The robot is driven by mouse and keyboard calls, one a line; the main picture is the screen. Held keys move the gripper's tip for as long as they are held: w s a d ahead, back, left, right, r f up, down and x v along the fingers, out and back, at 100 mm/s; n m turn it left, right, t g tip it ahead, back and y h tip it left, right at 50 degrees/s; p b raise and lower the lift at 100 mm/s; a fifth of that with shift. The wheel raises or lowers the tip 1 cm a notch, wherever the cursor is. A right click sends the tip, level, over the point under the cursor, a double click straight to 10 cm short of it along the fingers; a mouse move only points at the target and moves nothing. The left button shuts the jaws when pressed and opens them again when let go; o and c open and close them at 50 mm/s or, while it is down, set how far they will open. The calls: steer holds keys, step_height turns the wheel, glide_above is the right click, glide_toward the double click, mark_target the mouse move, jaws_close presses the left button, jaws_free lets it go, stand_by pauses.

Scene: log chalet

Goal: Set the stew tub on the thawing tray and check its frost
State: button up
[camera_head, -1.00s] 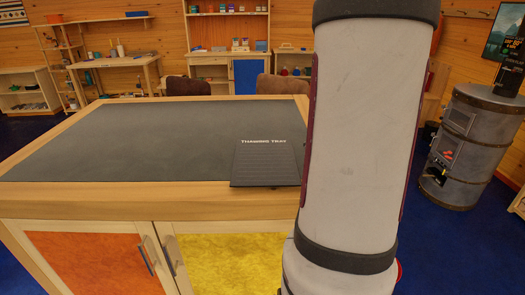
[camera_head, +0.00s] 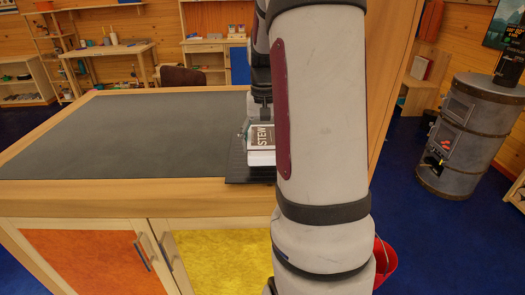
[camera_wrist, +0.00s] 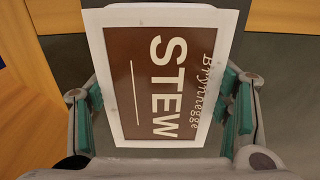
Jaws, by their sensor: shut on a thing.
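The stew tub (camera_head: 262,138) is a pale box with a brown label reading STEW, seen over the thawing tray in the head view. In the wrist view the tub (camera_wrist: 160,80) fills the middle, label facing the camera. My gripper (camera_wrist: 165,112) is shut on it, green pads against its two sides. In the head view my arm partly hides the gripper and the tub's right side. The dark thawing tray (camera_head: 238,172) lies at the counter's front edge, mostly covered. I cannot tell whether the tub touches it. No frost is discernible on the label face.
The counter (camera_head: 120,190) has a wooden rim, and its dark top (camera_head: 130,130) is clear left of the tray. A metal stove (camera_head: 465,140) stands at right. A red bucket (camera_head: 385,258) is partly hidden behind my arm. Shelves and a bench line the back wall.

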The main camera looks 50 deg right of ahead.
steer(key=shift+w+a, duration=0.1)
steer(key=shift+w, duration=0.2)
steer(key=shift+f, duration=0.2)
steer(key=shift+f+p, duration=0.4)
steer(key=shift+f, duration=1.15)
steer(key=shift+f, duration=0.2)
steer(key=o, duration=1.7)
